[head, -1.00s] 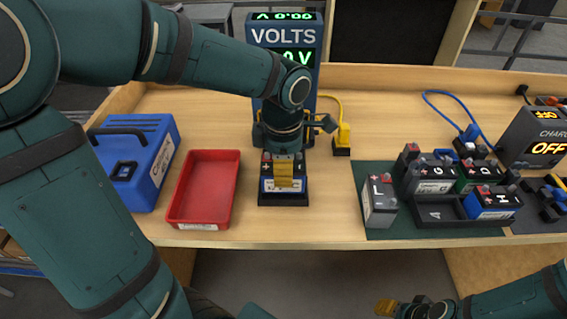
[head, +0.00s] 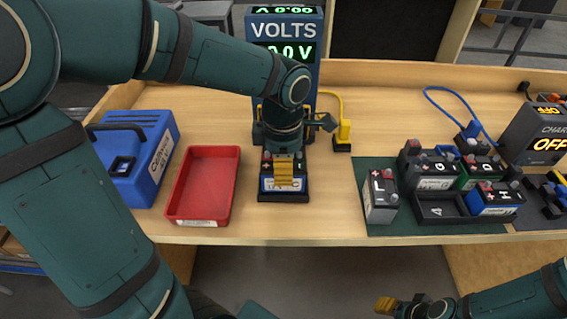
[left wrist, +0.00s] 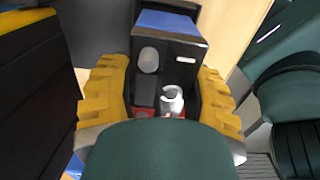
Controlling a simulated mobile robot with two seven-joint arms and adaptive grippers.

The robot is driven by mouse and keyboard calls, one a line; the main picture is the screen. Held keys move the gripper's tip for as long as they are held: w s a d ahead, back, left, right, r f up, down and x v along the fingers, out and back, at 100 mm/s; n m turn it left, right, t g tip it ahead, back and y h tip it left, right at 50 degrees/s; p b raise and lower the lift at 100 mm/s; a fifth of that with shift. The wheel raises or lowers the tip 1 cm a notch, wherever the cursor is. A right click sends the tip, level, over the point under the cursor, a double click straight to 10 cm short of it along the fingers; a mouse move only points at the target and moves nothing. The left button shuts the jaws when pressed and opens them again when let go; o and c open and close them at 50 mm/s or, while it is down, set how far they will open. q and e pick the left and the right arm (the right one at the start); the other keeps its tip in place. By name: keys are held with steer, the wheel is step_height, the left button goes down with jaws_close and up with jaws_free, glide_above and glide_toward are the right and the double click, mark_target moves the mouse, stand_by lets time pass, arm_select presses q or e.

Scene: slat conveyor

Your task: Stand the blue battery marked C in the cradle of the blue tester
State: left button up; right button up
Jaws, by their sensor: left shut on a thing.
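The blue tester (head: 287,28) stands at the back of the bench with a green volts display partly behind my arm. Its black cradle (head: 284,198) is low in front. A blue battery with a dark top (head: 267,184) stands upright at the cradle; its letter is covered by a finger, and whether it is fully seated cannot be told. My left gripper (head: 285,172) points down and is shut on this battery. In the left wrist view, its yellow fingers flank the black and blue battery (left wrist: 172,48). My right gripper (head: 387,305) is low at the front, its opening unclear.
A red tray (head: 203,185) and a blue case (head: 140,160) lie left. On the right are a grey battery (head: 380,198), a rack (head: 437,211) with several batteries, and a charger (head: 536,137) reading OFF. A yellow plug (head: 343,133) stands beside the tester.

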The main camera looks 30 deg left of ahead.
arm_select(q)
steer(key=shift+f+b, duration=0.75)
steer(key=shift+f, duration=0.15)
steer(key=o, duration=1.4)
steer(key=shift+r, duration=4)
